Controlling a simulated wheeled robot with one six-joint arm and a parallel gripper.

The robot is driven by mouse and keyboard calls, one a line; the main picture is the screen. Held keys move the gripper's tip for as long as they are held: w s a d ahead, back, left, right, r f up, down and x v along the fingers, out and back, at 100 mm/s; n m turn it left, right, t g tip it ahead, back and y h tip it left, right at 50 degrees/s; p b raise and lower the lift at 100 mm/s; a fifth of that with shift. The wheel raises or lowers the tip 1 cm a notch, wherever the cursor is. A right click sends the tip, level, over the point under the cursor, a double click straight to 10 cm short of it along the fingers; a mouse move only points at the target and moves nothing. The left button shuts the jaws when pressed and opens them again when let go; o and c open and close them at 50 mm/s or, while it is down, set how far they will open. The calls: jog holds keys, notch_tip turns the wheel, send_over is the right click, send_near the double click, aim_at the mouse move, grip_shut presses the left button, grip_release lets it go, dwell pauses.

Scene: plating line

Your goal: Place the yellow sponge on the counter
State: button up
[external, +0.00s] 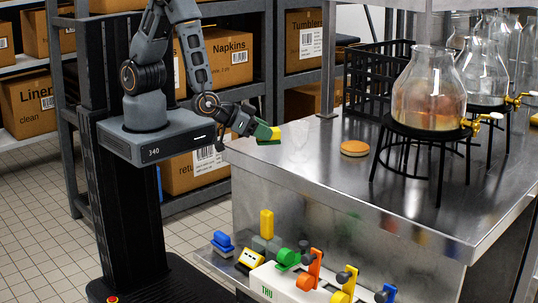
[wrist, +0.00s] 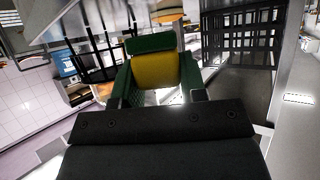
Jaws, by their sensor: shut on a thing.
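The yellow sponge (external: 275,132) is in my gripper (external: 264,132), with green parts around it. In the wrist view the yellow sponge (wrist: 153,72) sits between the fingers of my gripper (wrist: 154,85), with a dark green strip across its far end. My gripper is shut on it. The steel counter (external: 310,165) lies below and to the right, and the sponge shows over its left end. The external view does not clearly show how high the sponge is above the surface.
A round orange-brown disc (external: 354,148) lies on the counter. A black crate (external: 375,80) and glass dispensers (external: 428,90) on black stands (external: 405,128) occupy the back and right. The counter's left part is bare. Colored items stand on a low shelf (external: 260,282) in front.

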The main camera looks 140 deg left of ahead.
aim_at(261, 147)
jog(key=s+a+n+g, duration=0.2)
jog(key=s+a+n+g+y, duration=0.1)
jog(key=s+a+n+g, duration=0.1)
jog(key=s, duration=0.1)
jog(key=s+a+n+g+y+b, duration=0.1)
jog(key=s+a+n+g, duration=0.1)
jog(key=shift+s+a+f+n+g, duration=0.15)
jog(key=shift+s+f+n+g, duration=0.05)
jog(key=shift+s+n+g, duration=0.1)
jog(key=shift+f+b, duration=0.3)
jog(key=shift+f, duration=1.75)
jog(key=shift+f, duration=0.15)
jog(key=o, duration=0.9)
